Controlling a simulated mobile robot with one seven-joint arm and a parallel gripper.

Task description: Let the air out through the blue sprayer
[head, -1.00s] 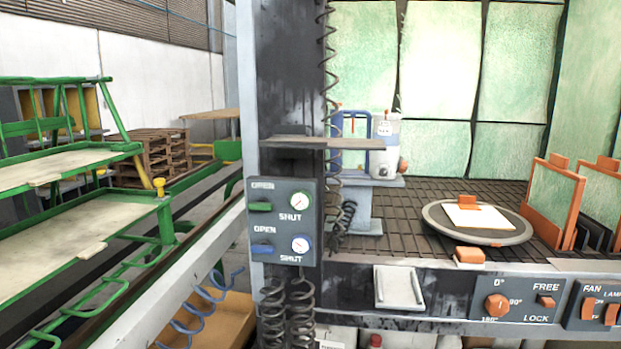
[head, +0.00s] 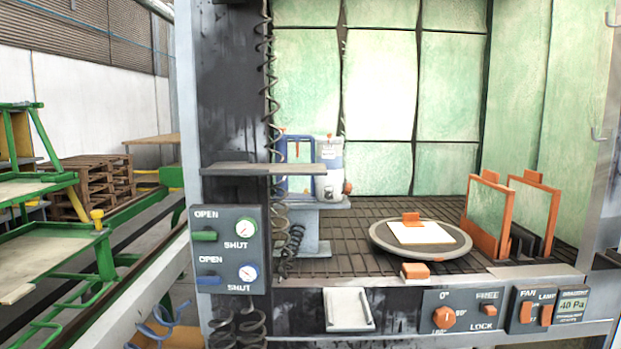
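No clearly recognisable blue sprayer shows in the head view. A blue-framed item (head: 296,150) stands behind the small shelf, partly hidden, and I cannot tell what it is. A dark control panel (head: 228,257) on the post has a green lever (head: 203,236) and a blue lever (head: 209,280), each below an OPEN label and left of a SHUT label. A green-rimmed gauge (head: 247,230) and a blue-rimmed gauge (head: 248,273) sit beside them. My gripper is not in view.
The booth holds a round turntable (head: 378,238) with a white sheet (head: 420,233), orange-framed panels (head: 487,213), and a white canister (head: 329,168). A small shelf (head: 230,169) juts from the post. Green racks (head: 70,245) and pallets (head: 98,180) stand left.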

